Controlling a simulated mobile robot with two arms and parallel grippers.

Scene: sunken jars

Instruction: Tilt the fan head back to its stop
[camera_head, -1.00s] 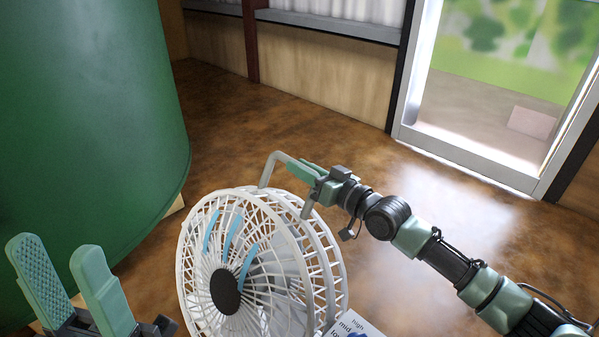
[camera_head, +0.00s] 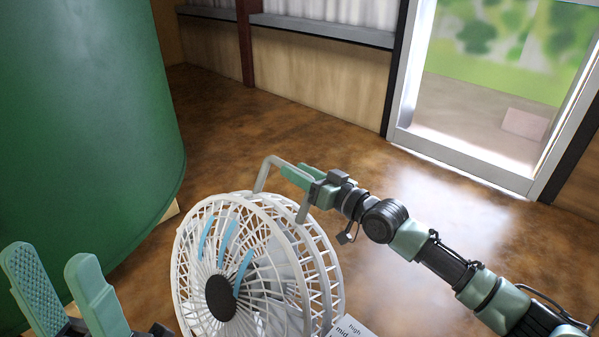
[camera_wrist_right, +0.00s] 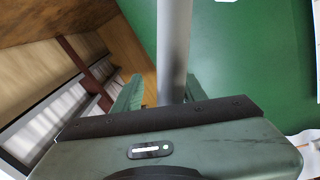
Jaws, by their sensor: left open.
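The white fan (camera_head: 285,215) stands at lower middle in the head view. Its round cage faces lower left, with a dark hub (camera_head: 221,298) and pale blue strips behind the bars. A grey handle (camera_head: 263,177) rises from the top of the cage. My right gripper (camera_head: 297,177) is at the handle's top bar, its fingers along it. In the right wrist view the grey bar (camera_wrist_right: 174,45) passes between its fingers, with a slim gap showing on the left, so I cannot tell if they clamp it. My left gripper (camera_head: 55,285) is open and empty at lower left.
A large green tank (camera_head: 90,130) fills the left side. A control panel (camera_head: 350,328) marked "high" and "mid" shows at the bottom edge. Brown floor (camera_head: 230,120) lies clear behind the fan, up to a wooden wall (camera_head: 320,75) and a bright glass door (camera_head: 490,110).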

